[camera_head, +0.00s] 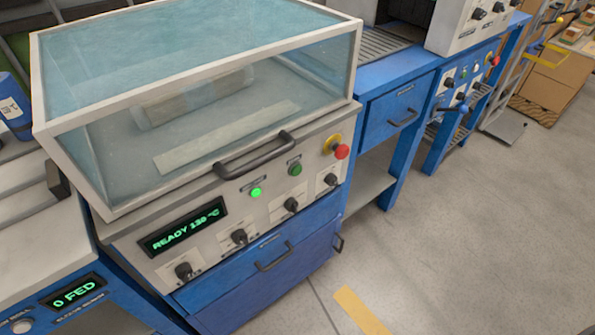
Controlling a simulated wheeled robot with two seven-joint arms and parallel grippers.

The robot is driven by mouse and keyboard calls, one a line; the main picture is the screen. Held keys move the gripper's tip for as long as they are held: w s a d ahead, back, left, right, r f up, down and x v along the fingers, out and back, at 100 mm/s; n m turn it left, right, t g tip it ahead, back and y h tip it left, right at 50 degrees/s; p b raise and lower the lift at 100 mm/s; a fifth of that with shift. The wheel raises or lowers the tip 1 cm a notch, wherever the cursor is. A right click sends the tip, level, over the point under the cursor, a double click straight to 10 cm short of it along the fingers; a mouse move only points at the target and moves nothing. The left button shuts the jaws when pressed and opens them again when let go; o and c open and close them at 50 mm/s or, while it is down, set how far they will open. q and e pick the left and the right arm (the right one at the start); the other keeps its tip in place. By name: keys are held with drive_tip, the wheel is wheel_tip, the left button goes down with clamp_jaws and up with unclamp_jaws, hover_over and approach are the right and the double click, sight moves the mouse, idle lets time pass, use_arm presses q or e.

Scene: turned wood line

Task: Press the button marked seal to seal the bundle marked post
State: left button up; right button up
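A sealing machine (125,254) with a clear-sided, white-framed lid (353,70) stands at the left; the lid is down. Under it a wrapped wooden bundle (196,98) lies behind a pale bar (225,137). Any mark on the bundle is not readable. The front panel carries a brightly lit green button or lamp (256,192) and a darker green button (295,169). The small labels above them are too small to read. A display (183,228) reads READY and a temperature of about 130 °C. Neither of my grippers is in view.
A black lid handle (255,157) sticks out above the panel. A red mushroom button (341,151) is at the panel's right, with several black knobs below. Another display (73,292) reads 0 FED. Blue machines continue right; the grey floor (450,230) is open.

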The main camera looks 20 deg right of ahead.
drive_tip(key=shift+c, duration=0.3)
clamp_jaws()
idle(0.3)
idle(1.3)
